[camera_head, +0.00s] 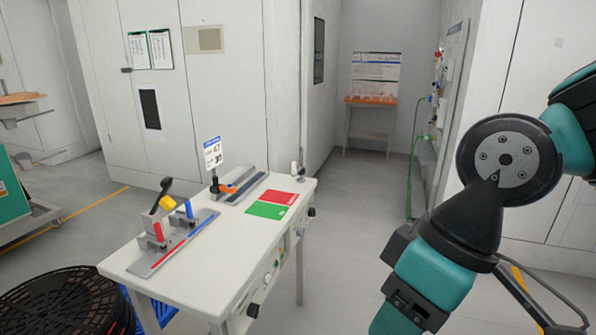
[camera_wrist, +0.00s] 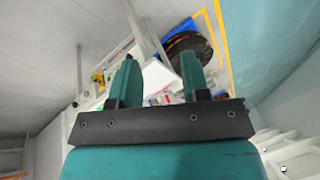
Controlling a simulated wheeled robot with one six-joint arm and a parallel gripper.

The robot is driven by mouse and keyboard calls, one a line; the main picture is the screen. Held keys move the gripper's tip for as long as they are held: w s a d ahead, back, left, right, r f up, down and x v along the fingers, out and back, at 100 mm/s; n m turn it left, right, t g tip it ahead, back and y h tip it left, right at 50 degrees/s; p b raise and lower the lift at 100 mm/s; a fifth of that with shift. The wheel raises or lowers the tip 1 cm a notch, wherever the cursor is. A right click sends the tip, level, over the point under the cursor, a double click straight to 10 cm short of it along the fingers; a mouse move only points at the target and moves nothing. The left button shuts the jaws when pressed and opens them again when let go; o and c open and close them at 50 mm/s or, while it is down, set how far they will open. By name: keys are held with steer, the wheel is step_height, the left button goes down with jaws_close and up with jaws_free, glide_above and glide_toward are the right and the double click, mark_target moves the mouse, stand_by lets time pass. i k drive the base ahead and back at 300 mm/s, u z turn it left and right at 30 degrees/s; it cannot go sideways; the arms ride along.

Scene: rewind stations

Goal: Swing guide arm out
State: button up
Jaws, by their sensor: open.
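A white station table (camera_head: 175,284) stands left of centre in the head view. On it a grey plate (camera_head: 160,256) with red and blue strips carries a fixture with a black-knobbed lever (camera_head: 160,195), a yellow part (camera_head: 167,203), a red part and a blue post (camera_head: 188,209). I cannot tell which part is the guide arm. In the wrist view my gripper (camera_wrist: 158,82) is open and empty, its two teal fingers apart. The table (camera_wrist: 155,75) shows small beyond the fingers. The gripper is away from the table and touches nothing.
A second grey rail (camera_head: 240,188) with an orange part and a number sign (camera_head: 213,152) lies at the table's back. Red (camera_head: 279,197) and green (camera_head: 266,210) patches lie on the right. A black round basket (camera_head: 55,302) stands front left. Floor right of the table is clear.

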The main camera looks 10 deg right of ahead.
mark_target(294, 171)
steer(key=u, duration=0.05)
steer(key=k, duration=0.6)
steer(key=z, duration=0.5)
steer(key=i, duration=1.6)
steer(key=u, duration=0.65)
